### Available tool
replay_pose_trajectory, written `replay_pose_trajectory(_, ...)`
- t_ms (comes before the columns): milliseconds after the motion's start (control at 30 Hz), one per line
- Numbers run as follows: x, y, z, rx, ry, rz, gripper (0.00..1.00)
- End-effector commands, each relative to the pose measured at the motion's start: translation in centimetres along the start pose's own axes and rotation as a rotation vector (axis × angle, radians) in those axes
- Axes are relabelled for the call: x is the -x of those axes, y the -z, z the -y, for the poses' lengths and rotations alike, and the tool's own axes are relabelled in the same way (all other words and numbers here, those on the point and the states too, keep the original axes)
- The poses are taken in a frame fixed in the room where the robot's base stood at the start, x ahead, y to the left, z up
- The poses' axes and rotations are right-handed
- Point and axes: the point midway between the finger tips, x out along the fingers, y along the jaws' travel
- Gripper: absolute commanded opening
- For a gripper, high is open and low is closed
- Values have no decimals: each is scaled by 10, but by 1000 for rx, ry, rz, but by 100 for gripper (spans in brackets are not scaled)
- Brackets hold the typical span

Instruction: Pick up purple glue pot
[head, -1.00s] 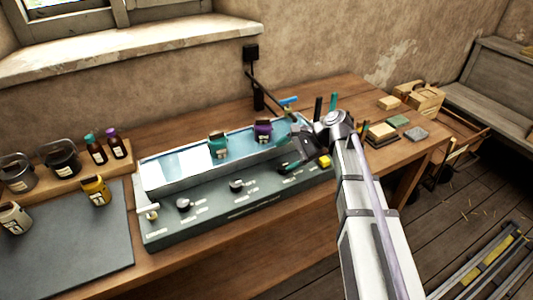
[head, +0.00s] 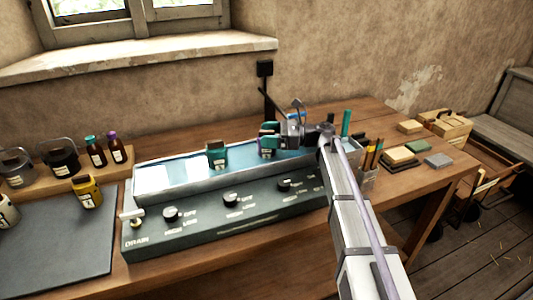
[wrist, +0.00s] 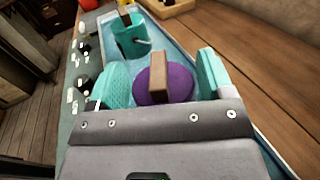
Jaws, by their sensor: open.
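The purple glue pot (wrist: 178,84), with a brown handle or label block across its top, stands in the water trough (head: 170,176). In the wrist view it lies between the two teal finger pads of my gripper (wrist: 160,80). A gap shows on each side, slightly wider on the right, so the pads appear not to touch it. My gripper (head: 269,138) is open and reaches over the right part of the trough. In the head view it hides most of the purple pot. A teal pot (head: 217,156) stands in the trough to the left.
The control panel with dark knobs (head: 232,201) runs along the trough's front. A yellow jar (head: 87,192) stands on the dark mat (head: 60,245) at left. Bottles and dark pots stand on a wooden rack behind. A pencil holder (head: 369,176) and colored blocks (head: 399,155) are at right.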

Motion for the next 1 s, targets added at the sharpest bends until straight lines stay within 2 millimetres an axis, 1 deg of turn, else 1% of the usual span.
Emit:
replay_pose_trajectory(67,-6,0,0,0,0,0,74)
replay_pose_trajectory(233,-6,0,0,0,1,0,74)
replay_pose_trajectory(800,-5,0,0,1,1,0,19)
replay_pose_trajectory(900,-5,0,0,1,1,-1,10)
replay_pose_trajectory(933,-5,0,0,1,1,0,10)
replay_pose_trajectory(967,-5,0,0,1,1,0,4)
replay_pose_trajectory(1000,-5,0,0,1,1,0,3)
